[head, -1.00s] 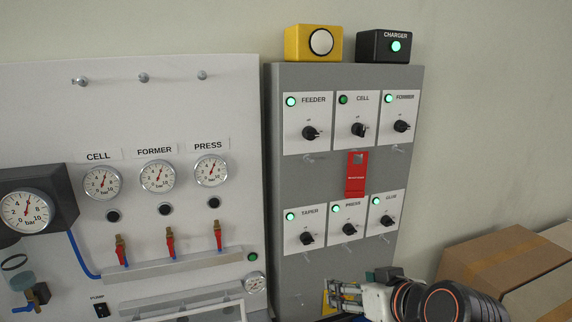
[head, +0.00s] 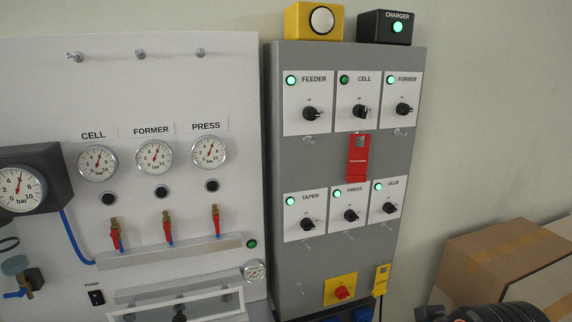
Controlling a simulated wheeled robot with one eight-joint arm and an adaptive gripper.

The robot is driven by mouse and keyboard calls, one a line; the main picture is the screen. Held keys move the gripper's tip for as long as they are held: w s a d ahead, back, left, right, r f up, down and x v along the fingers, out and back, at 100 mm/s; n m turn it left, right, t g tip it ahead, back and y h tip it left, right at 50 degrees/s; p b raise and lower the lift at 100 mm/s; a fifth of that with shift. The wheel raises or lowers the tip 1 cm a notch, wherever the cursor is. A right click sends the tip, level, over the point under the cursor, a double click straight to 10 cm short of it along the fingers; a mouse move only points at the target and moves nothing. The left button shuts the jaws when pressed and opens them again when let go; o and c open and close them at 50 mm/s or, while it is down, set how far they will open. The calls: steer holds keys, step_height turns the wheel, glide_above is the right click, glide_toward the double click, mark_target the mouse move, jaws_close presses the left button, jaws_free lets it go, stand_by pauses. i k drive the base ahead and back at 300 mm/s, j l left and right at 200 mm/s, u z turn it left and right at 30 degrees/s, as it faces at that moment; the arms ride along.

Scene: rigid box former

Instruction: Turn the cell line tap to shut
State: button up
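The cell line tap (head: 116,236) is the leftmost of three red-handled taps on the white panel. It sits below the gauge labelled CELL (head: 97,163), and its red handle points roughly along the upright pipe, slightly tilted. The CELL gauge needle stands a little right of straight up. My gripper's fingers are out of the frame; only part of my arm shows at the bottom right edge, well away from the tap.
The FORMER (head: 168,230) and PRESS (head: 216,222) taps stand to the right along a grey rail (head: 170,252). A grey switch cabinet (head: 335,258) stands right of the panel. Cardboard boxes (head: 500,262) are at the right.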

mark_target(113, 234)
steer(key=u, duration=1.5)
steer(key=i+j+z, duration=0.2)
steer(key=i+j, duration=0.15)
steer(key=i+j+z, duration=0.2)
steer(key=j, duration=0.3)
steer(key=i, duration=0.1)
